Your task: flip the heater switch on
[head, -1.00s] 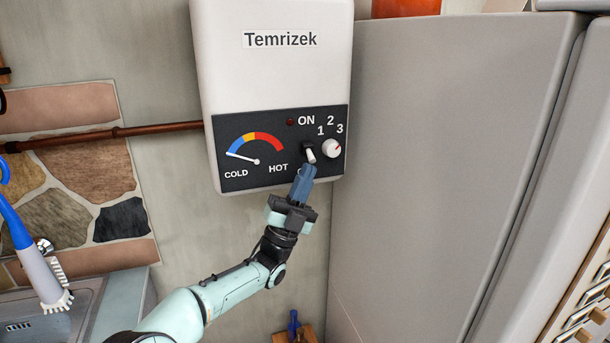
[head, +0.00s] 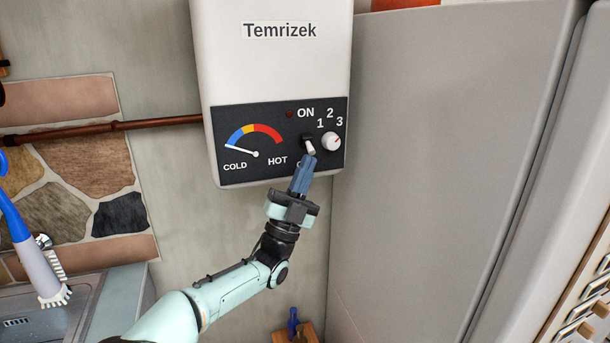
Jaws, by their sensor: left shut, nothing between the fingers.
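The white heater (head: 275,60) hangs on the wall, with a dark panel along its lower part. The heater switch (head: 309,146) is a small toggle with a white lever that points down, below the word ON. The small red lamp (head: 290,114) beside ON looks dark. My left gripper (head: 306,161) is shut and empty, its fingertips pointing up just below the lever tip. I cannot tell whether they touch it. The fingers cover most of the lettering below the switch. My right gripper is not in view.
A white knob (head: 331,141) marked 1, 2, 3 sits close right of the switch. A gauge (head: 255,142) is at the left of the panel. A tall grey cabinet (head: 430,160) stands close at the right. A copper pipe (head: 110,128) runs into the heater's left side.

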